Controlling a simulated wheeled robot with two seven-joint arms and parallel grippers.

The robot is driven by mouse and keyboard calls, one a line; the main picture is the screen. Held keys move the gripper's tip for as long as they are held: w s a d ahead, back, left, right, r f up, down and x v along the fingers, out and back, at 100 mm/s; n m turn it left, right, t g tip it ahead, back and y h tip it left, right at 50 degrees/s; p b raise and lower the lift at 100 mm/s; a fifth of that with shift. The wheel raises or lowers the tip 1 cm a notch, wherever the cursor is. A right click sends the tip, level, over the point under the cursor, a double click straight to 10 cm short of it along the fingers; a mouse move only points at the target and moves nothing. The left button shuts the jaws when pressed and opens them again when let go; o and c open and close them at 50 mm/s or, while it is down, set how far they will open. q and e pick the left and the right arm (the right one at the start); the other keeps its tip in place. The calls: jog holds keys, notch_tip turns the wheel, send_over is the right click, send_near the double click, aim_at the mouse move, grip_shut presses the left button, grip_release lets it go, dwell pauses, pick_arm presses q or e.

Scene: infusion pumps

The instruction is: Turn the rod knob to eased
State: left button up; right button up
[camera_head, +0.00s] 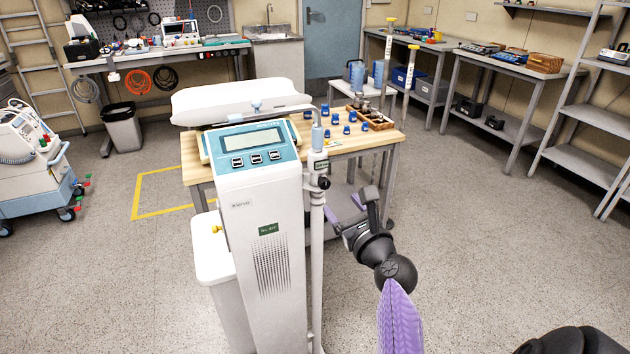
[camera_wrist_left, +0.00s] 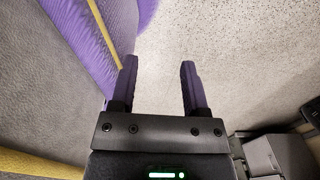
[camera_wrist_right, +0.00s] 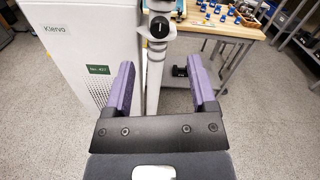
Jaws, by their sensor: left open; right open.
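The rod knob (camera_head: 323,183) is a small black knob on the collar of the upright pale rod (camera_head: 316,255), at the right side of the white pump column (camera_head: 265,245). In the right wrist view the knob (camera_wrist_right: 158,27) faces me, beyond the fingertips, with a pale mark on its face. My right gripper (camera_head: 352,210) is open and empty, to the right of the rod and a little below the knob, apart from both. The jaws also show in the right wrist view (camera_wrist_right: 161,72). My left gripper (camera_wrist_left: 159,72) is open and empty over floor, outside the head view.
A wooden-topped table (camera_head: 362,142) with several small blue items stands behind the pump. A medical cart (camera_head: 35,165) stands at the far left. Benches and shelves line the walls. The floor (camera_head: 480,220) on the right is clear.

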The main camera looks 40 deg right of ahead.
aim_at(326, 185)
jog(key=b+x, duration=0.1)
jog(key=x, duration=0.2)
jog(key=b+x, duration=0.1)
jog(key=x, duration=0.2)
jog(key=shift+w+f, duration=0.2)
jog(key=shift+w, duration=0.1)
jog(key=shift+w+d+r, duration=0.1)
jog(key=shift+w+d, duration=0.1)
jog(key=shift+w, duration=0.35)
jog(key=shift+c, duration=0.5)
pick_arm(q)
jog(key=f, duration=0.1)
jog(key=s+a+f, duration=0.1)
jog(key=shift+a+f, duration=0.3)
jog(key=shift+f, duration=0.05)
pick_arm(e)
grip_shut()
